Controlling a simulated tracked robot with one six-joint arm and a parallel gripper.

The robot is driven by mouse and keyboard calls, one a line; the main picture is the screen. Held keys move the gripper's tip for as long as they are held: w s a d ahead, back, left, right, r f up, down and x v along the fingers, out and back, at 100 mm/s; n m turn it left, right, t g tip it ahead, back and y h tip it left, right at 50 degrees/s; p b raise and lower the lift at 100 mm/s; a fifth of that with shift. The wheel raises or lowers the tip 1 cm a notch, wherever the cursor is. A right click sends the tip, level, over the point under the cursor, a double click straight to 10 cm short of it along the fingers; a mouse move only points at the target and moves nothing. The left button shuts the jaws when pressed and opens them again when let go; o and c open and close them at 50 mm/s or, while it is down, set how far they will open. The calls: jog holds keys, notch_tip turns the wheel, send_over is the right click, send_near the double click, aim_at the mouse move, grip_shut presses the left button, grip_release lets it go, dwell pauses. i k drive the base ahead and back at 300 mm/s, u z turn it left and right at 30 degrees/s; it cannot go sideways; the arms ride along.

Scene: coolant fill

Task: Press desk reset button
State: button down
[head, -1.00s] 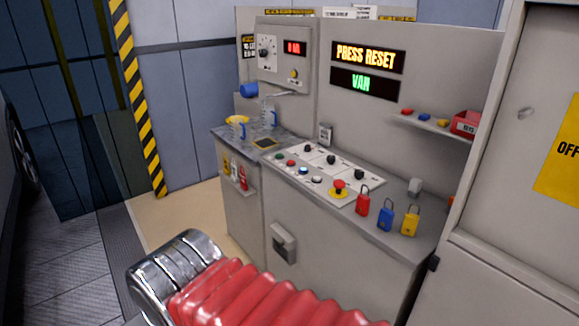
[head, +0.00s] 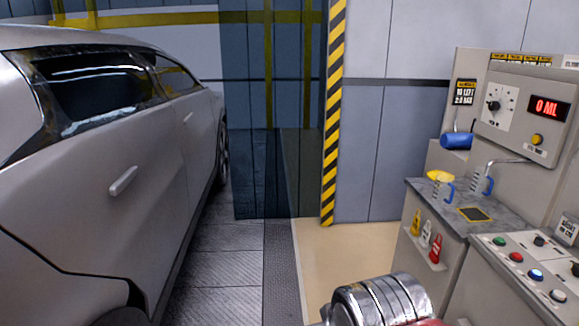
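The desk's sloped control panel (head: 520,283) is at the lower right of the head view, cut off by the picture's edge. On it I see a green button (head: 499,240), a red button (head: 516,257), a blue button (head: 536,275) and a white button (head: 558,295). I cannot read which one is the reset button. My gripper is not in view.
A silver car (head: 130,170) fills the left. A yellow-black striped post (head: 334,120) stands mid-picture. A dispenser display (head: 550,107) reads 0 ML. Beige floor (head: 345,255) is clear before the counter.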

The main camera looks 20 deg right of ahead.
aim_at(534, 273)
jog(key=z, duration=0.2)
jog(key=i, duration=0.7)
jog(key=z, duration=0.7)
jog(key=i, duration=0.55)
jog(key=z, duration=0.9)
jog(key=i, duration=0.8)
jog(key=z, duration=0.45)
